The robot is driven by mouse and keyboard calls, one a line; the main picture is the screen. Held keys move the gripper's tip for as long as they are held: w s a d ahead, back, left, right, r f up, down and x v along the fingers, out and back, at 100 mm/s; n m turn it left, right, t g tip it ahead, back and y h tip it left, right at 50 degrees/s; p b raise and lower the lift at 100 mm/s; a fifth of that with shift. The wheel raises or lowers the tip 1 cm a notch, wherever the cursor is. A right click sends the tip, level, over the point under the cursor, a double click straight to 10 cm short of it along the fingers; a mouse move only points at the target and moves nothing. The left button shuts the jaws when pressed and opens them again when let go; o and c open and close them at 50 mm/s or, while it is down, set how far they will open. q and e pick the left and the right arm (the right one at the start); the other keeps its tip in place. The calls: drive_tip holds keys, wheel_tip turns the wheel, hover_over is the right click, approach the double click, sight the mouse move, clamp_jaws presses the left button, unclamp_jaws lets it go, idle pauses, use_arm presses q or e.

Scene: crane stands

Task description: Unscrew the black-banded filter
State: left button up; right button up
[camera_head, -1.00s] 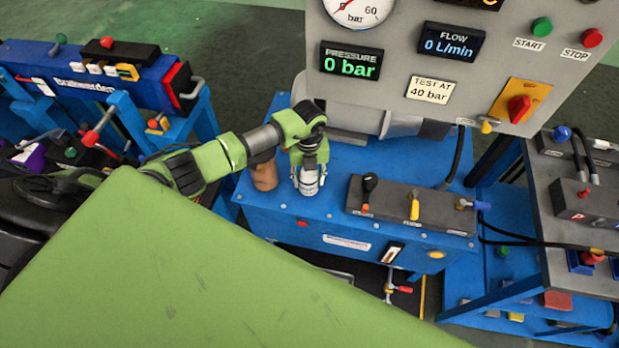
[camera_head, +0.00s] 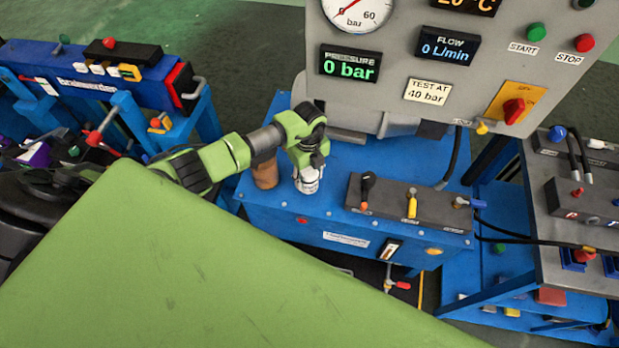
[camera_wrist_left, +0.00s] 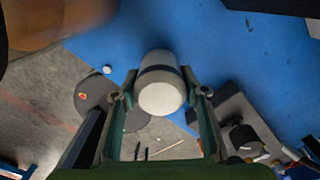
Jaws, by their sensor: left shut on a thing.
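The black-banded filter (camera_wrist_left: 160,85) is a white cylinder with a dark band, seen between my left gripper's fingers in the left wrist view. In the head view the white filter (camera_head: 308,182) stands on the blue bench top, below my left gripper (camera_head: 308,168). My left gripper's two fingers (camera_wrist_left: 159,98) are shut on the filter from both sides. The filter's lower end and its seat cannot be made out. My right gripper is not in view.
A brown cylinder (camera_head: 264,174) stands just left of the filter on the blue bench (camera_head: 330,222). A grey valve block (camera_head: 408,205) with levers is to the right. The panel's pressure display (camera_head: 350,64) reads 0 bar. A large green surface fills the foreground.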

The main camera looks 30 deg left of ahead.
use_arm(q)
drive_tip(key=shift+w+r, duration=0.15)
drive_tip(key=shift+r+n+p, duration=0.15)
drive_tip(key=shift+n+p, duration=0.45)
drive_tip(key=shift+n, duration=0.4)
drive_tip(key=shift+n+p, duration=0.3)
drive_tip(key=shift+n, duration=0.3)
drive_tip(key=shift+f+n, duration=0.2)
drive_tip(key=shift+n, duration=0.8)
drive_tip(key=shift+r+n+p, duration=0.25)
drive_tip(key=shift+n+p, duration=0.65)
drive_tip(key=shift+n, duration=0.2)
drive_tip(key=shift+f+n+p, duration=0.1)
drive_tip(key=shift+n+p, duration=0.3)
drive_tip(key=shift+n, duration=0.7)
drive_tip(key=shift+a+f+n, duration=0.1)
drive_tip(key=shift+n, duration=0.3)
